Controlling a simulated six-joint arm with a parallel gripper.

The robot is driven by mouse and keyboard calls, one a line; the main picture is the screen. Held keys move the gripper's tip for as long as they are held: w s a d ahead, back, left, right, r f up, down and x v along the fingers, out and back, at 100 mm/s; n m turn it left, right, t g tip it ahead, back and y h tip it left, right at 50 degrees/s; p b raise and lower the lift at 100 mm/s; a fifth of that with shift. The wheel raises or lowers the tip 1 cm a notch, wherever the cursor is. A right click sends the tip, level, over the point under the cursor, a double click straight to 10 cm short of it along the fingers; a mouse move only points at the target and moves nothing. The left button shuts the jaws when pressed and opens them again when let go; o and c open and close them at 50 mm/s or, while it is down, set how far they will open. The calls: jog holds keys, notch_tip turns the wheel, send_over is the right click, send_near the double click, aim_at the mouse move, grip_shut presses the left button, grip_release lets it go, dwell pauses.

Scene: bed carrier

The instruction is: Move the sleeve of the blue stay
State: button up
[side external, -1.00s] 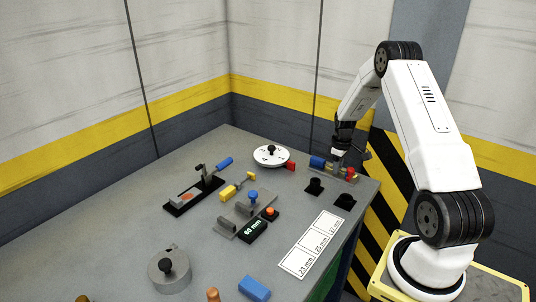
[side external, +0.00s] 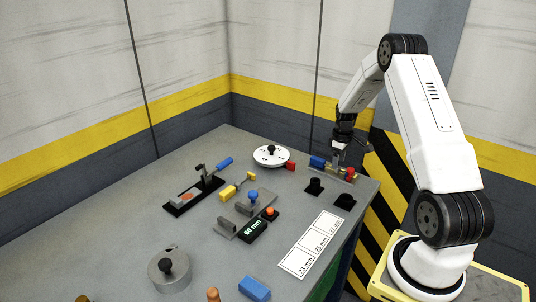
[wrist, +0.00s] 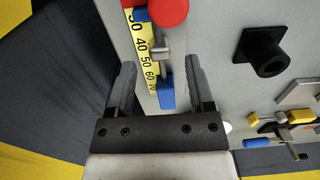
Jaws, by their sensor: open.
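A fixture (side external: 343,171) with blue and red parts stands at the table's far right edge. In the wrist view, it shows a yellow scale (wrist: 145,50) with numbers, a red round knob (wrist: 168,11) and a grey rod. One blue piece (wrist: 166,95) lies at the lower end of the rod, and a smaller blue piece (wrist: 141,14) is beside the red knob. I cannot tell which is the sleeve. My gripper (wrist: 161,66) is open and empty, its fingers either side of the rod in the picture. In the side view, my gripper (side external: 340,148) hangs above the fixture.
Two black sockets (side external: 314,186) stand just in front of the fixture; one shows in the wrist view (wrist: 265,52). A white dial (side external: 271,155) with a red block (side external: 291,166) is to the left. A white label strip (side external: 310,245) lies nearer the front.

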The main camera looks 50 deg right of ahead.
jog(key=shift+r, duration=2.55)
jog(key=c, duration=0.6)
jog(key=shift+w, duration=0.25)
grip_shut()
jog(key=shift+w+r+g, duration=0.2)
jog(key=shift+w+g, duration=0.2)
jog(key=shift+w, duration=0.25)
jog(key=w, duration=0.1)
jog(key=w+r+g, duration=0.1)
jog(key=w+g, duration=0.1)
jog(key=shift+w+r, duration=0.3)
jog(key=shift+w+a+r+g, duration=0.2)
jog(key=shift+w+r+g, duration=0.45)
jog(key=shift+g, duration=0.15)
